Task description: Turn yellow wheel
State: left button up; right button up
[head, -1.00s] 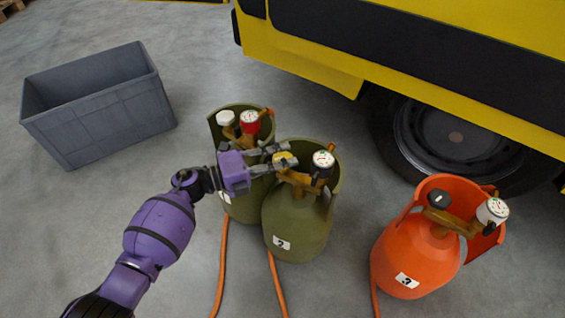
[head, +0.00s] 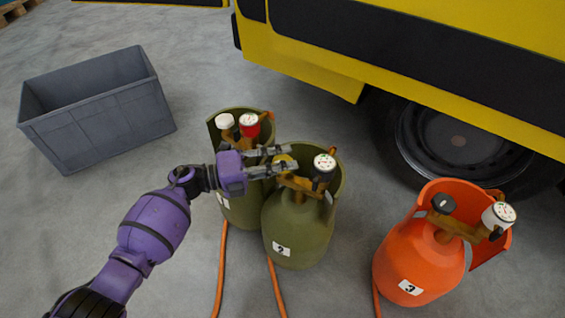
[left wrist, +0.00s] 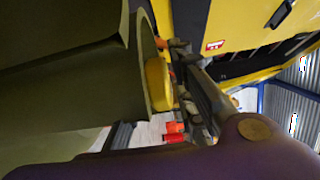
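The yellow wheel (head: 284,160) sits on the brass valve of the olive cylinder marked 2 (head: 298,235). My left gripper (head: 292,158) reaches over this valve from the left, its two fingers apart on either side of the wheel. The lower finger hides part of the wheel. In the left wrist view the yellow wheel (left wrist: 157,84) is seen edge-on, close beside a gripper finger. I cannot tell whether the fingers touch it. My right gripper is not in view.
Another olive cylinder (head: 243,208) with a white knob and red gauge stands close behind left. A white gauge (head: 324,163) sits right of the wheel. An orange cylinder marked 3 (head: 412,270) stands right. A grey crate (head: 110,125) and a yellow vehicle (head: 330,70) stand behind.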

pick_arm(q)
jog(key=v, duration=1.2)
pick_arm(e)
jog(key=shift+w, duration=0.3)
pick_arm(q)
jog(key=shift+f, duration=0.1)
